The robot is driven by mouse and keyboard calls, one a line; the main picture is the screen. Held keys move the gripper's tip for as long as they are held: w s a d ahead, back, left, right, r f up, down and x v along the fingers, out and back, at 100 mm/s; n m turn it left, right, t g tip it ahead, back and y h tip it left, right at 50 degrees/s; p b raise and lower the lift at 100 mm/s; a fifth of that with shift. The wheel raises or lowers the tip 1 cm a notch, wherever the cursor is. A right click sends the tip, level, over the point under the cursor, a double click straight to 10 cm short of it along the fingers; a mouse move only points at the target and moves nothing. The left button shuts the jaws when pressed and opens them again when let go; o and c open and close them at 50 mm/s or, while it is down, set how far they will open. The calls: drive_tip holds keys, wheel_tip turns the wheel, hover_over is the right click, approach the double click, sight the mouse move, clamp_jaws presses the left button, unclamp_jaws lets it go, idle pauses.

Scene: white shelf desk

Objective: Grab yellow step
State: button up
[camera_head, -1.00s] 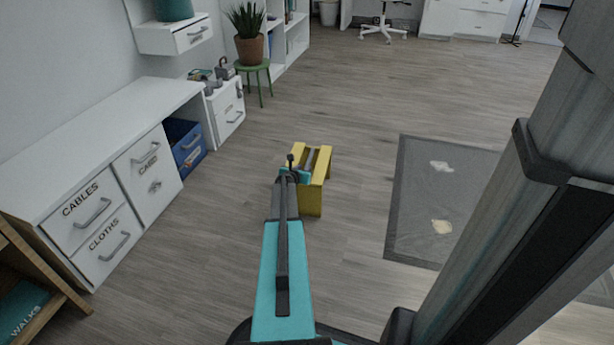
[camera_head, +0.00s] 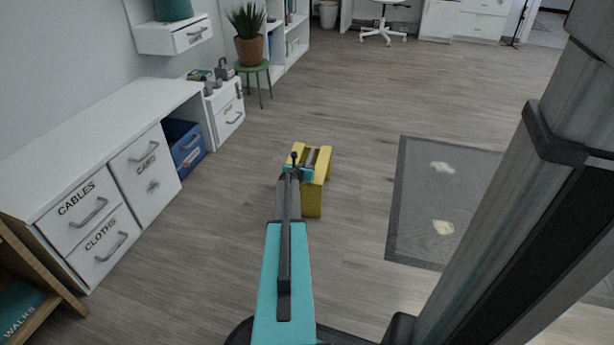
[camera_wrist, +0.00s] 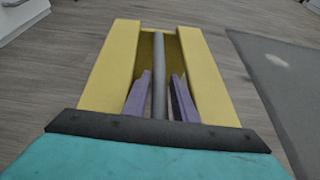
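The yellow step (camera_head: 313,199) stands on the wooden floor at the end of my arm in the head view. In the wrist view the yellow step (camera_wrist: 110,67) shows two yellow top boards with a gap between them, and a grey bar (camera_wrist: 159,75) runs lengthwise along the gap. My gripper (camera_wrist: 160,82) is open, with one purple finger on each side of the grey bar. The fingers look apart from the bar; their exact height against it is hard to tell. In the head view my arm hides the near side of the step.
A grey mat (camera_head: 440,200) lies on the floor to the right. White drawers (camera_head: 95,225) and a blue bin (camera_head: 186,147) line the left wall. A potted plant (camera_head: 249,48) sits on a green stool (camera_head: 257,70). The floor around the step is clear.

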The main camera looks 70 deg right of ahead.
drive_tip(key=shift+c, duration=0.3)
clamp_jaws()
drive_tip(key=shift+s, duration=0.1)
idle(1.0)
drive_tip(key=shift+r, duration=0.1)
